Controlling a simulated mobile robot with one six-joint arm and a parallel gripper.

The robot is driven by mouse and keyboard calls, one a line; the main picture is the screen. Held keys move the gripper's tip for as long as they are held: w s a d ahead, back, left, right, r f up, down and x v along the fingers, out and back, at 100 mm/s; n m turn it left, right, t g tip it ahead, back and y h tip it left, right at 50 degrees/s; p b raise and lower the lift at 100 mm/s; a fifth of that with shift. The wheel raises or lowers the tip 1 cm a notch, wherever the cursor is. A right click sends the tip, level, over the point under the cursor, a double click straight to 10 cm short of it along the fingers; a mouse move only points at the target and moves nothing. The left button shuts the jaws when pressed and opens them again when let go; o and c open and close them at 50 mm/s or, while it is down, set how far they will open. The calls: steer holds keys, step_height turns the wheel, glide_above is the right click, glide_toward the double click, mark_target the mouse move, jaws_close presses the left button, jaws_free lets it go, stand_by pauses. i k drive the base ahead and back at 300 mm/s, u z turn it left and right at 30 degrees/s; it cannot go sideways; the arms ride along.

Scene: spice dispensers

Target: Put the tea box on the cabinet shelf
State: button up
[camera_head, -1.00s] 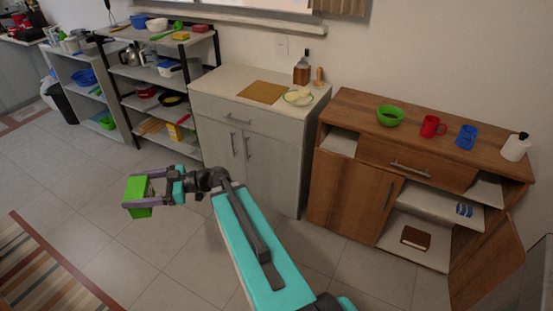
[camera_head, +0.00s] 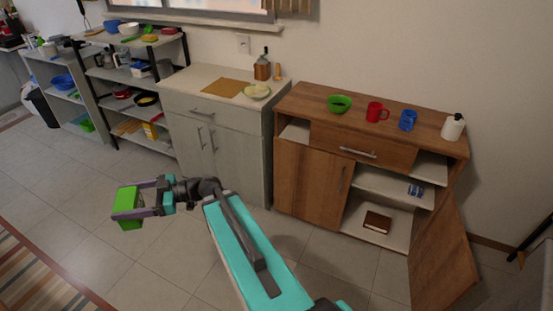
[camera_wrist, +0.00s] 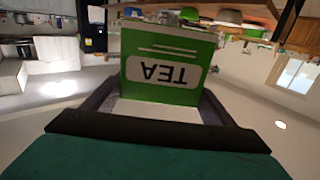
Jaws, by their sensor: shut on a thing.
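The tea box (camera_head: 127,207) is green, and in the wrist view (camera_wrist: 165,62) its face shows the word TEA upside down in a pale panel. My gripper (camera_head: 140,200) is shut on the box and holds it out in the air over the tiled floor. The wooden cabinet (camera_head: 310,183) stands at the right of the head view, well apart from the box. Its right door (camera_head: 440,260) hangs open. The open part has an upper shelf (camera_head: 385,185) with a small blue-patterned item and a lower shelf (camera_head: 394,234) with a brown book (camera_head: 377,222).
A green bowl (camera_head: 339,104), red mug (camera_head: 377,112), blue cup (camera_head: 408,120) and white bottle (camera_head: 452,127) stand on the wooden cabinet top. A grey cabinet (camera_head: 217,150) and a filled rack (camera_head: 130,100) stand to the left.

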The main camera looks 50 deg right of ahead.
mark_target(385, 182)
steer(key=k, duration=1)
steer(key=z, duration=0.7)
steer(key=i, duration=1)
steer(key=z, duration=0.15)
